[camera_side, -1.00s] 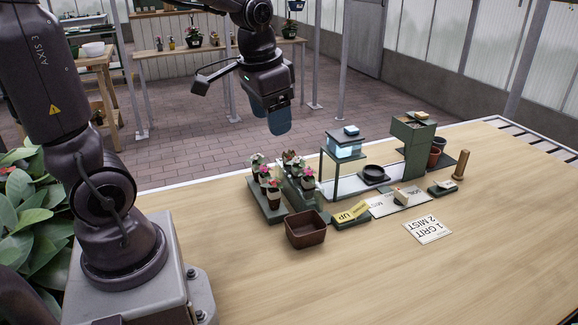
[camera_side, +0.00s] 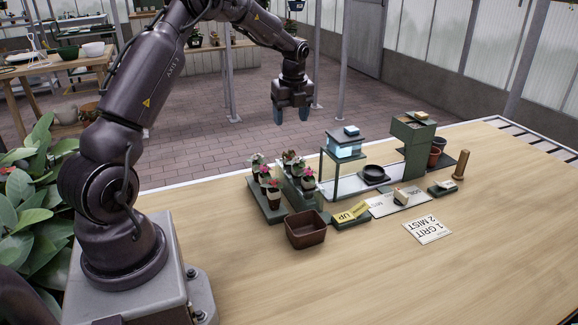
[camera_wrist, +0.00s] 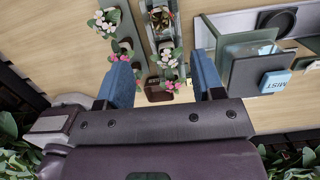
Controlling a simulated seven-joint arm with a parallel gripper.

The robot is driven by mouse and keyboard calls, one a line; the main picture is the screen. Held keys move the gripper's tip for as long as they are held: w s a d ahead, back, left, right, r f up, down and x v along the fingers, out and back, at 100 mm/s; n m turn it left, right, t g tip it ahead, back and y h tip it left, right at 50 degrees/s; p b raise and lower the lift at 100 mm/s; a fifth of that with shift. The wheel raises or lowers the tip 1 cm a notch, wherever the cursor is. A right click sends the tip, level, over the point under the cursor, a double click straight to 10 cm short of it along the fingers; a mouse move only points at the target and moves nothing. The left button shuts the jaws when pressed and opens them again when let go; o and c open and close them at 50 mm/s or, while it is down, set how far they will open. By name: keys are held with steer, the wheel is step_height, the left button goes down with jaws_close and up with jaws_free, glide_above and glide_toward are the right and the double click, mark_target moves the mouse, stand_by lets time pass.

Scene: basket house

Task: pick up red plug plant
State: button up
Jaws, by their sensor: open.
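Several small potted plants stand on two dark green trays in the side view. The left tray (camera_side: 262,207) holds a plant with pale flowers (camera_side: 257,161) at the back and one with red-pink flowers (camera_side: 273,184) at the front. The right tray (camera_side: 296,199) holds white-flowered and pink-flowered plants (camera_side: 308,171). I cannot tell for certain which one is the red plug plant. My gripper (camera_side: 291,115) is open and empty, pointing down, high above the trays. In the wrist view, the plants show beyond and between its blue fingers (camera_wrist: 163,78).
A brown square bin (camera_side: 306,230) stands in front of the trays. A yellow "UP" label block (camera_side: 351,213), a misting stand (camera_side: 345,148) and a tall green grit box (camera_side: 412,140) stand to the right. The table's front right is clear apart from a printed card (camera_side: 427,229).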

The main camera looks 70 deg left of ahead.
mark_target(289, 151)
steer(key=f, duration=0.4)
steer(key=a+f, duration=0.1)
steer(key=f, duration=0.1)
steer(key=shift+f, duration=0.4)
steer(key=shift+a+f, duration=0.1)
steer(key=shift+f, duration=2.65)
steer(key=c, duration=1)
